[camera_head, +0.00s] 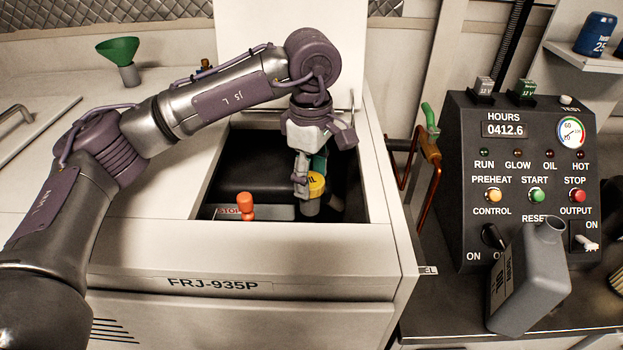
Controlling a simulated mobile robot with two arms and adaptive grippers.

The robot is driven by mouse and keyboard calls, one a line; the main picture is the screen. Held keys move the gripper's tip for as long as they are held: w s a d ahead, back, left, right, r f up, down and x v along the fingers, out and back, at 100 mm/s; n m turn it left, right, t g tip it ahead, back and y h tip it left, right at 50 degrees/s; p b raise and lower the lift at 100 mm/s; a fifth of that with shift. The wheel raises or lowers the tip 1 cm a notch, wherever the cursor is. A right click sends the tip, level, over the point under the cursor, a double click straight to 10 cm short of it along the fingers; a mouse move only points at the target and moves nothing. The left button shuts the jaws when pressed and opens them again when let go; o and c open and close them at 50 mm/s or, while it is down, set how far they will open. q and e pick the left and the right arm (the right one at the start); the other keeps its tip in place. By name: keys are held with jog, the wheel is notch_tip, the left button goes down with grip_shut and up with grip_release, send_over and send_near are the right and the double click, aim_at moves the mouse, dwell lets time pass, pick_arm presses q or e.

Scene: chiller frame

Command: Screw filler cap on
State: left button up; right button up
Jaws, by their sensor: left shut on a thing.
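The yellow filler cap (317,185), with dark lettering on its top, is in the open bay of the white unit. It is right over a short grey neck (311,208); I cannot tell whether it is seated or threaded. My left gripper (308,181) points down into the bay and is shut on the cap, with its fingers hiding part of it. My right gripper is not in view.
An orange stop knob (246,206) stands in the bay left of the neck. The bay's rim (300,231) surrounds the gripper. A grey jug (530,275) leans before the control panel (525,150). A green funnel (119,51) is at back left.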

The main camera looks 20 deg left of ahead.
pick_arm(q)
jog(key=m+b, duration=0.1)
jog(key=m, duration=0.4)
jog(key=shift+s+f+m, duration=0.1)
jog(key=shift+f+m, duration=0.05)
jog(key=shift+m, duration=0.25)
jog(key=m, duration=0.3)
jog(key=shift+m+b, duration=0.35)
jog(key=shift+m, duration=0.05)
jog(key=o, duration=1.3)
jog(key=shift+c, duration=0.2)
